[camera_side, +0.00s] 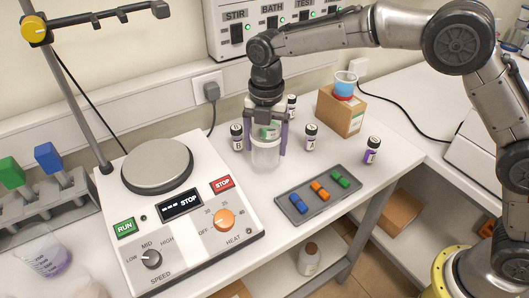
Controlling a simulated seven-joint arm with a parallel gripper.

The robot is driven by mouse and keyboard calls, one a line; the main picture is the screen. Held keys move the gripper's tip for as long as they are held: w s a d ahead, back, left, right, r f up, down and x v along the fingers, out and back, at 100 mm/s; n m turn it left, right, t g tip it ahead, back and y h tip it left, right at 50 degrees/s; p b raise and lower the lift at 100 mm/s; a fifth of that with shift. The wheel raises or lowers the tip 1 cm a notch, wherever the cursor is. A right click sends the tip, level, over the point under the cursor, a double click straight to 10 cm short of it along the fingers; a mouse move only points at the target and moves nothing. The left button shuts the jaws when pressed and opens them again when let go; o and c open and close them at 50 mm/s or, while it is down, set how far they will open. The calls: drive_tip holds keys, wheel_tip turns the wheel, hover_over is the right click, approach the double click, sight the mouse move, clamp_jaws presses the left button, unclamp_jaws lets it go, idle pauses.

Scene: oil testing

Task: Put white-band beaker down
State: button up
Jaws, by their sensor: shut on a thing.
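A clear glass beaker (265,157), which I take as the white-band beaker, is upright on or just above the white bench, right of the hotplate stirrer. I cannot tell whether its base touches the bench, and no band shows clearly. My gripper (267,136) points down over it, its purple-padded fingers on either side of the upper part. It is shut on the beaker and hides much of the rim. Something green shows between the fingers.
The hotplate stirrer (185,222) stands left. Small vials (237,138) (311,136) (372,150) stand close around. A dark tray (337,205) with coloured pieces lies right of the beaker near the bench edge. A cardboard box (341,113) bears a blue-filled beaker (345,84).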

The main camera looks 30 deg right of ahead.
sight(264, 154)
drive_tip(key=shift+w+a+f, duration=0.1)
drive_tip(key=shift+w+f, duration=0.1)
drive_tip(key=shift+f, duration=1.6)
drive_tip(key=shift+f, duration=0.2)
drive_tip(key=o, duration=1.2)
wheel_tip(264, 154, up, 12)
drive_tip(key=shift+r, duration=0.2)
